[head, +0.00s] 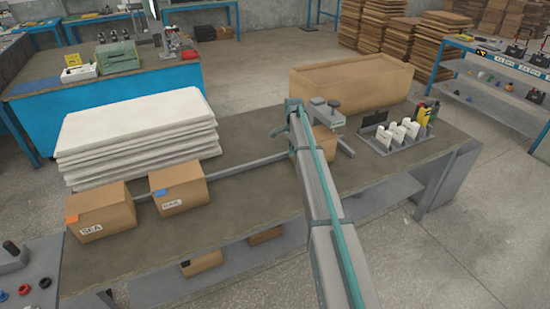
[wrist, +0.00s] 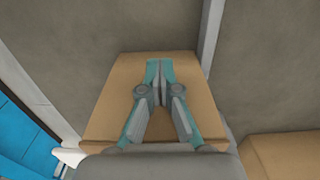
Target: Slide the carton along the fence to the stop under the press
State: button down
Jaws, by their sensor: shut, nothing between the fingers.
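A brown carton (head: 325,140) stands on the bench against the grey fence (head: 250,161), near the press (head: 328,113). My arm hides its left part in the head view. In the wrist view the carton (wrist: 110,85) lies below my gripper (wrist: 160,64), with the fence (wrist: 210,35) along its right side. My gripper is shut and empty, its fingertips over the carton's top. I cannot tell whether they touch it. The stop is not clearly visible.
Two more cartons, one marked SEA (head: 100,212) and one with a blue label (head: 178,188), stand to the left on the bench (head: 240,205). White sheets (head: 138,140) are stacked behind the fence. A long brown box (head: 350,85) and a bottle rack (head: 395,140) are at right.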

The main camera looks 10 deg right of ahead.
jog(key=d, duration=0.2)
jog(key=w+d, duration=0.1)
jog(key=d, duration=0.2)
jog(key=w+d, duration=0.1)
jog(key=d, duration=0.2)
jog(key=shift+d+b, duration=0.1)
jog(key=shift+b, duration=0.2)
jog(key=shift+s, duration=0.1)
